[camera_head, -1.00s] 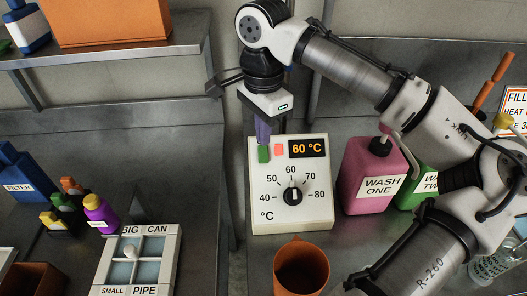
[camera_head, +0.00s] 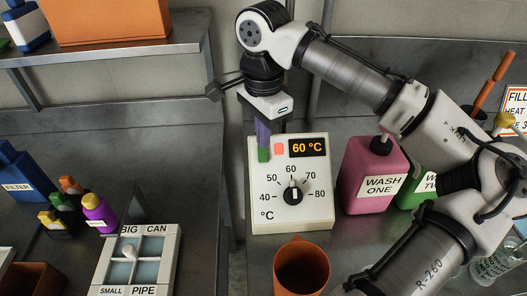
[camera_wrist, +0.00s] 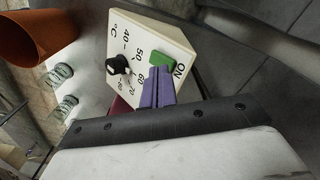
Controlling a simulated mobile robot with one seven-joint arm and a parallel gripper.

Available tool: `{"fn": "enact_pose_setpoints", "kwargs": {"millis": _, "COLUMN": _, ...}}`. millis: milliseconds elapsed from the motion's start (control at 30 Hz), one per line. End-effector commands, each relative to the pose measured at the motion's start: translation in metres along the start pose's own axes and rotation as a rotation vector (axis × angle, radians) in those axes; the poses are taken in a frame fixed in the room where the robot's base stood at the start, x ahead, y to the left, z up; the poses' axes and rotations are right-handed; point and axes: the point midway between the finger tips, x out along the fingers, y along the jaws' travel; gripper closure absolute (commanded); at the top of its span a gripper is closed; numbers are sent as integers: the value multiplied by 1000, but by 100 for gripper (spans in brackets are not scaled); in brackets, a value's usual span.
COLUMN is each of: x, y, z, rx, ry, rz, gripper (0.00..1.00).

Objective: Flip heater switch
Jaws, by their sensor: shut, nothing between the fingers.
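The green switch also shows in the wrist view (camera_wrist: 162,62), near the letters ON. My gripper (camera_head: 263,144) has purple fingers, shut and empty, pointing down at the switch. In the wrist view the fingertips (camera_wrist: 158,72) are right at the switch's edge; I cannot tell whether they touch it.
A pink WASH ONE jug (camera_head: 367,170) and a green jug (camera_head: 415,192) stand right of the box. An orange-brown jug (camera_head: 301,268) stands in front. A BIG CAN / SMALL PIPE switch panel (camera_head: 168,250) and several bottles are on the left counter.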

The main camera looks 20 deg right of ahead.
Motion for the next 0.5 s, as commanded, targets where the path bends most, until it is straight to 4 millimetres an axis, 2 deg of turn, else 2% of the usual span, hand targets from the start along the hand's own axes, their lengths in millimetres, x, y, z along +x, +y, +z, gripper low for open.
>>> {"fn": "enact_pose_setpoints", "kwargs": {"millis": 500, "x": 8, "y": 0, "z": 0, "rx": 0, "ry": 0, "rz": 0, "gripper": 100}}
